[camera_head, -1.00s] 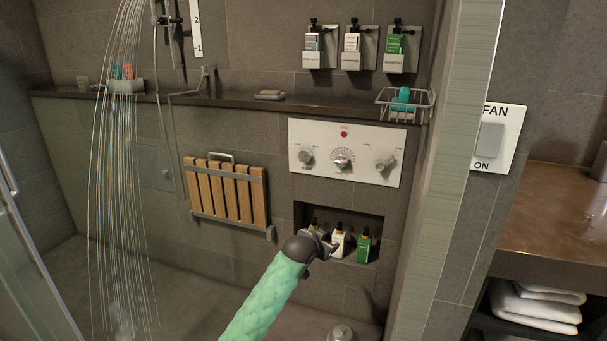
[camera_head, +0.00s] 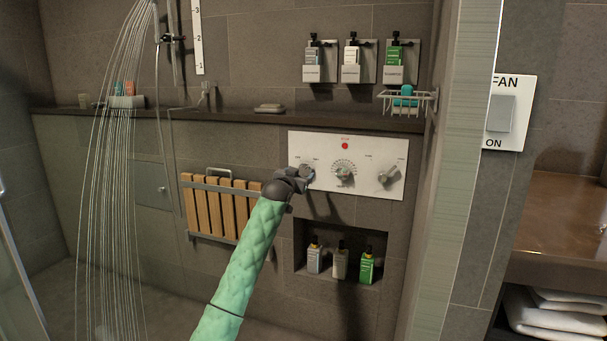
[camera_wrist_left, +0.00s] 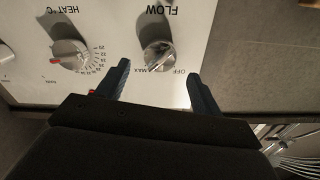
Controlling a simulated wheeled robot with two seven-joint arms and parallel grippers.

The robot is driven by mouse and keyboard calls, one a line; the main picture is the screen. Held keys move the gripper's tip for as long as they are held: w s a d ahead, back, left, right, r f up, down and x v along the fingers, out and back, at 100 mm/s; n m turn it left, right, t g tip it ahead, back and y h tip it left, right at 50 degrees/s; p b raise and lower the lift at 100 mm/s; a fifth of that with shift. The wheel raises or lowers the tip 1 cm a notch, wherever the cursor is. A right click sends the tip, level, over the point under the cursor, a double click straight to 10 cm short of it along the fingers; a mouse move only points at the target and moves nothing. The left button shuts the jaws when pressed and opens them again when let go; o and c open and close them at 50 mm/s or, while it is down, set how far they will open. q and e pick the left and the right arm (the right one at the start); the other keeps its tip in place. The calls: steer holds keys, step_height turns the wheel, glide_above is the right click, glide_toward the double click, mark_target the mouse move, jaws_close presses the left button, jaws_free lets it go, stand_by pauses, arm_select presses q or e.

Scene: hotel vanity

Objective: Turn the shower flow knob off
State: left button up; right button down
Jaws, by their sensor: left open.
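The shower control panel (camera_head: 372,150) is a white plate on the tiled wall with several knobs. The round metal flow knob (camera_wrist_left: 160,55) shows upside down in the left wrist view under the word FLOW, with OFF and MAX marks beside it. My left gripper (camera_wrist_left: 158,80) is open, its dark fingers on either side of the knob's lower edge; I cannot tell whether they touch it. In the head view my left gripper (camera_head: 307,173) is in front of the panel's left end and partly hides the flow knob. Water streams from the shower (camera_head: 125,200). My right gripper is not in view.
The heat knob (camera_wrist_left: 70,55) is beside the flow knob, and a third knob (camera_head: 389,175) is at the panel's right. A folded wooden seat (camera_head: 222,208) hangs left of my arm. Below is a niche with bottles (camera_head: 340,262); a ledge (camera_head: 220,114) runs above.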

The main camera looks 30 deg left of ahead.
mark_target(304, 170)
arm_select(q)
steer(key=shift+b+x, duration=0.3)
steer(key=shift+x, duration=2.05)
steer(key=c, duration=1)
